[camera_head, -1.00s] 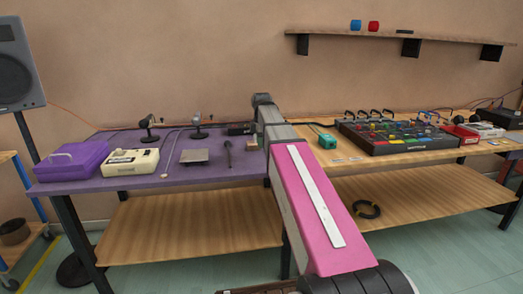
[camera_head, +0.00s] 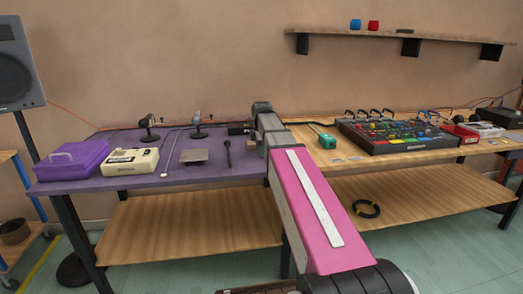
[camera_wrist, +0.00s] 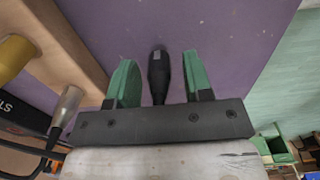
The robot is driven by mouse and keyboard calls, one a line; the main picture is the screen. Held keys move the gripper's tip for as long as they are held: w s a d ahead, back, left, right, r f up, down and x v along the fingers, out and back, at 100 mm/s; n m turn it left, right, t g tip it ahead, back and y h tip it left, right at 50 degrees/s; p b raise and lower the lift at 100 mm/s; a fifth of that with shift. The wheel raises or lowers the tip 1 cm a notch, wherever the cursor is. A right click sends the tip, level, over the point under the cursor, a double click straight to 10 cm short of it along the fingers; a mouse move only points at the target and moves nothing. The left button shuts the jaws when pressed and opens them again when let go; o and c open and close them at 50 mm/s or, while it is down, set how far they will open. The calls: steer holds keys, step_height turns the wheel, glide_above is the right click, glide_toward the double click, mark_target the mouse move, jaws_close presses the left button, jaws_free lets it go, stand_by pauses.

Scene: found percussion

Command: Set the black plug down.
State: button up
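The black plug (camera_wrist: 158,72) shows in the wrist view between my two green fingers, with a small grey patch near its far end. Purple tabletop is behind it. My gripper (camera_wrist: 160,80) is open, with a clear gap on both sides of the plug. The plug's near end is hidden by the gripper's dark palm, so I cannot tell exactly how it rests. In the head view my pink and grey arm hides the gripper, and I cannot make out the plug there.
In the wrist view, a silver connector (camera_wrist: 68,104) and a gold one (camera_wrist: 12,56) are at the left, by a wooden strip (camera_wrist: 62,40).

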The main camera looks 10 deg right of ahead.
steer(key=shift+r, duration=0.1)
step_height(320, 180, up, 12)
stand_by(0.5)
